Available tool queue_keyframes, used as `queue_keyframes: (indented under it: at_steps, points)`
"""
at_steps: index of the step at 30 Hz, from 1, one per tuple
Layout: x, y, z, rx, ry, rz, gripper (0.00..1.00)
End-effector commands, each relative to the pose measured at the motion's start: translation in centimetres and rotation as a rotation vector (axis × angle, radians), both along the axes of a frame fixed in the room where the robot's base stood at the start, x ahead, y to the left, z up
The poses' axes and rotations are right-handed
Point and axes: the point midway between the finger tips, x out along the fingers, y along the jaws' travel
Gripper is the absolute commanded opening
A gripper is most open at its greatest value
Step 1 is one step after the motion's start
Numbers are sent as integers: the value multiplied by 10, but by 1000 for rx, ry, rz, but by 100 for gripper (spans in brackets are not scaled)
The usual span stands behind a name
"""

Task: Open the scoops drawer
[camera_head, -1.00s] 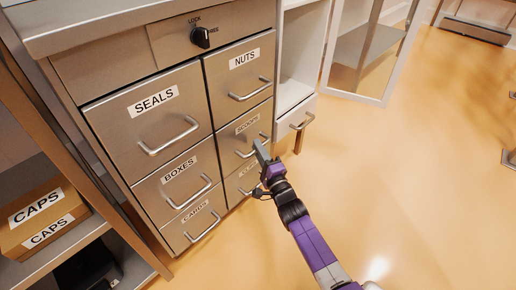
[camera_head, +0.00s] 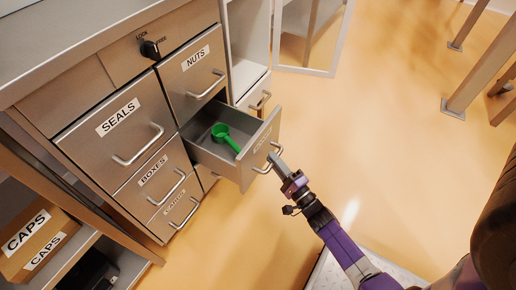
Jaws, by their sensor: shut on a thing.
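The scoops drawer (camera_head: 246,164) stands pulled out from the right column of the metal cabinet, below the nuts drawer (camera_head: 194,77). Its label is seen at a steep angle and is hard to read. A green scoop (camera_head: 224,136) lies inside it. My gripper (camera_head: 277,162) is at the drawer's front, shut on the drawer's bar handle (camera_head: 270,157). The fingertips hide part of the handle.
The seals drawer (camera_head: 116,120), boxes drawer (camera_head: 156,183) and cards drawer (camera_head: 177,212) are shut. A lock knob (camera_head: 150,48) sits above them. A CAPS box (camera_head: 37,240) is on the left shelf. The floor (camera_head: 400,130) at right is open, with table legs (camera_head: 466,85) at the far right.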

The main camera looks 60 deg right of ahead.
Motion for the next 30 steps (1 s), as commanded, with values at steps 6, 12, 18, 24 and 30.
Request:
queue_keyframes:
  at_steps: [6, 12, 18, 24, 30]
  points:
    - [-27, 0, 0, 0, 3, 3, 0]
    - [-36, 0, -1, 1, 2, 2, 0]
    - [-37, 0, -1, 1, 2, 2, 0]
    - [-37, 0, -1, 1, 2, 2, 20]
    - [-37, -1, -1, 1, 1, 1, 36]
